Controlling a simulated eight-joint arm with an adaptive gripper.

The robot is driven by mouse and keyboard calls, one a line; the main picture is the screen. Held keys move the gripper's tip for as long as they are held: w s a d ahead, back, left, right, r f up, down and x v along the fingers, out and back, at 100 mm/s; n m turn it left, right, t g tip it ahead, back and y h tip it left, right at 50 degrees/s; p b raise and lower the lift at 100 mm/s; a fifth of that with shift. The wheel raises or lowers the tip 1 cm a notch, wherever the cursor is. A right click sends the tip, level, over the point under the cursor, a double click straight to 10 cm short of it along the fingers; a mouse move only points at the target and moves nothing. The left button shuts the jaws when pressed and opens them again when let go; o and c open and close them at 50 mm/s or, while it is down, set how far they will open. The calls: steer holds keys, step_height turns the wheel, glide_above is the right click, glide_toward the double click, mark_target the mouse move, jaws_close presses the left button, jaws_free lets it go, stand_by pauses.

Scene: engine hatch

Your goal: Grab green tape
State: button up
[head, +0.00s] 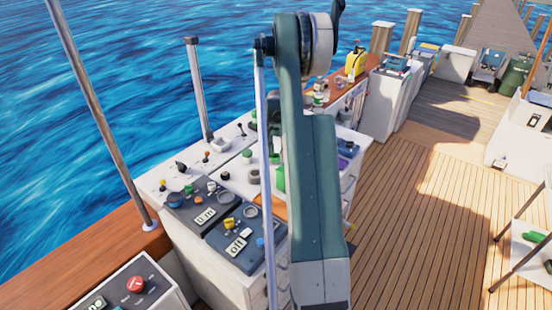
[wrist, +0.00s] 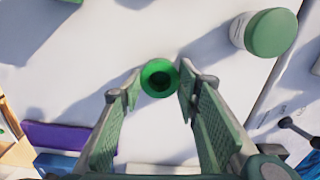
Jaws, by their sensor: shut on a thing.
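The green tape (wrist: 160,66) shows in the wrist view as a small green ring with a dark centre. It sits between the tips of my gripper (wrist: 160,80), whose two padded fingers are shut on it. A pale work surface lies behind it, and I cannot tell whether the tape touches that surface. In the head view my own arm covers the gripper and the tape.
A white jar with a green lid (wrist: 270,32) stands to the right in the wrist view. A purple item (wrist: 55,136) and a blue item (wrist: 58,164) lie at lower left. Control panels (head: 235,238) and a yellow container (head: 356,61) show in the head view.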

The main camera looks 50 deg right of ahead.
mark_target(276, 156)
steer(key=shift+r, duration=3.95)
